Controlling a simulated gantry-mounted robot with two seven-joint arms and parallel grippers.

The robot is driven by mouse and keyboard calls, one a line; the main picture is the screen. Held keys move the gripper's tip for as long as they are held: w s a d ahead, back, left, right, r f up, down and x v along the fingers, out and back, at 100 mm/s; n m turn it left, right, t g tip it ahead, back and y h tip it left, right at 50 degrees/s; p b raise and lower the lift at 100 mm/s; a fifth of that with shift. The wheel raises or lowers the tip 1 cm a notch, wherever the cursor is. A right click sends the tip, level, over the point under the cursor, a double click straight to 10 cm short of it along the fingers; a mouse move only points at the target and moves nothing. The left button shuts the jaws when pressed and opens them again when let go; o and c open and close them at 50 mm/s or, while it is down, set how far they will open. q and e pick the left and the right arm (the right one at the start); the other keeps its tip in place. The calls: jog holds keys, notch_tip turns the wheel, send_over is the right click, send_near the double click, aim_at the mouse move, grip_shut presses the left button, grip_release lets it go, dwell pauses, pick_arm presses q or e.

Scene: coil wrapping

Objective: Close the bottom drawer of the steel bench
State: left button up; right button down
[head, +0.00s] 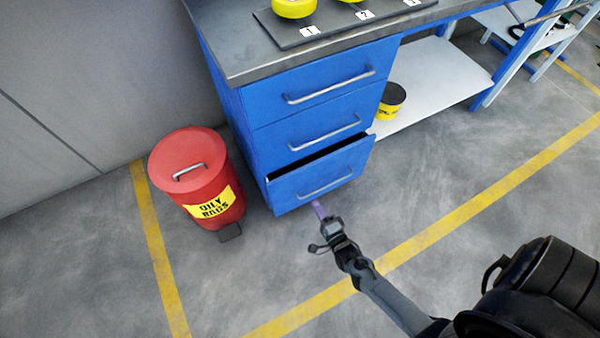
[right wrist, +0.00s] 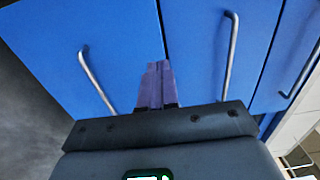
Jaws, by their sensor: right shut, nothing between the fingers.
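The bottom drawer (head: 318,178) of the steel bench (head: 230,110) is blue with a silver bar handle. In the head view it is pulled out a little, with a dark gap above its front. The two drawers above it look shut. My right gripper (head: 318,209) is shut and empty, its purple fingers just in front of the drawer's lower edge in the picture. In the right wrist view the fingers (right wrist: 156,85) point at the blue fronts, beside the handle (right wrist: 97,80) of the leftmost front, likely the bottom drawer. Whether they touch it I cannot tell. My left gripper is out of view.
A red oily-rags bin (head: 205,185) stands on the floor left of the drawers. A black and yellow tin (head: 391,101) sits on the white lower shelf (head: 435,75). Yellow rolls (head: 293,8) lie on the bench top's dark board. Floor in front is clear.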

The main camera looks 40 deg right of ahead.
jog(key=w, duration=0.1)
jog(key=b, duration=0.5)
send_near(298, 174)
jog(key=x, duration=0.5)
jog(key=shift+a, duration=0.1)
jog(key=shift+w+d+b, duration=0.2)
jog(key=shift+w+b, duration=0.4)
jog(key=shift+b, duration=0.1)
jog(key=shift+w+r, duration=0.2)
jog(key=shift+w, duration=0.2)
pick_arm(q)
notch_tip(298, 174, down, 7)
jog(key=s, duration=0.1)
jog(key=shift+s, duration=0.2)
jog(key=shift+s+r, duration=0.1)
pick_arm(e)
jog(key=shift+s, duration=0.1)
